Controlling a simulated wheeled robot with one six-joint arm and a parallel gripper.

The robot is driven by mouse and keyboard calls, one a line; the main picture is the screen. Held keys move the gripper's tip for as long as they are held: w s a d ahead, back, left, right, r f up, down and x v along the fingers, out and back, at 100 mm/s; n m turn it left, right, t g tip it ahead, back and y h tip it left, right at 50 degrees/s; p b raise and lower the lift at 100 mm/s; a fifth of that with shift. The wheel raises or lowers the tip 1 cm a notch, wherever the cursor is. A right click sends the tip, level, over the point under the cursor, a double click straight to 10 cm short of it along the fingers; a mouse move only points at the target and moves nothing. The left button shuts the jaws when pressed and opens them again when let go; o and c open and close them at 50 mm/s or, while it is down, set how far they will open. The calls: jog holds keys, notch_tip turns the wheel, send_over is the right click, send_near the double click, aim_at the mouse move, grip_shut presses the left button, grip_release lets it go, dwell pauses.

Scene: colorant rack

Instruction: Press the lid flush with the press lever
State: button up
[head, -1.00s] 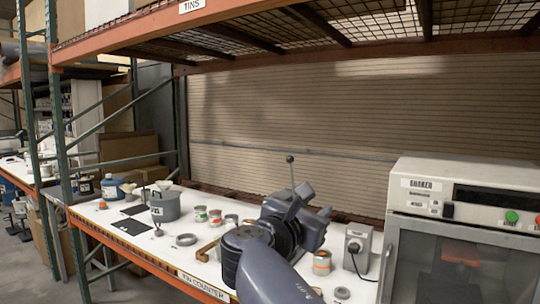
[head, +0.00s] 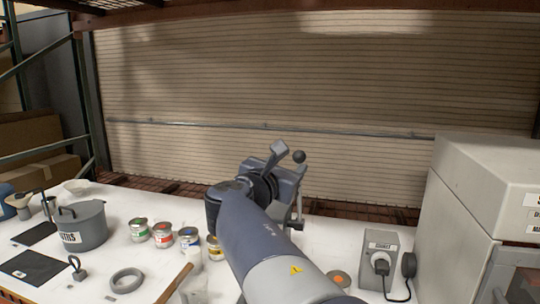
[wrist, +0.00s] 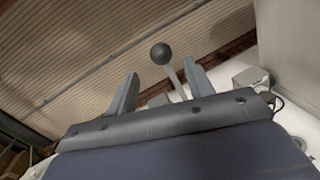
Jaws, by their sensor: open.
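The press lever shows as a dark ball knob (head: 299,157) on a thin rod, standing up at the back of the counter. In the wrist view the knob (wrist: 161,53) is just beyond the two fingertips, and its rod runs down between the fingers in the picture. My gripper (wrist: 161,72) is open, with no visible contact on the lever. In the head view my gripper (head: 289,158) is right beside the knob. The press body is hidden behind my arm. A round top with an orange spot (head: 341,278) lies right of my arm; I cannot tell whether it is the lid.
Several small paint tins (head: 163,235) stand left of my arm. A grey pot (head: 80,226) and a grey ring (head: 126,281) are further left. A grey box with a plug and cord (head: 379,259) and the shaker cabinet (head: 475,215) stand right. An orange shelf beam hangs above.

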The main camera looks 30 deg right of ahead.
aim_at(296, 159)
jog(key=p+x, duration=0.1)
jog(key=x, duration=0.6)
jog(key=shift+s, duration=0.1)
jog(key=shift+c, duration=0.4)
grip_shut()
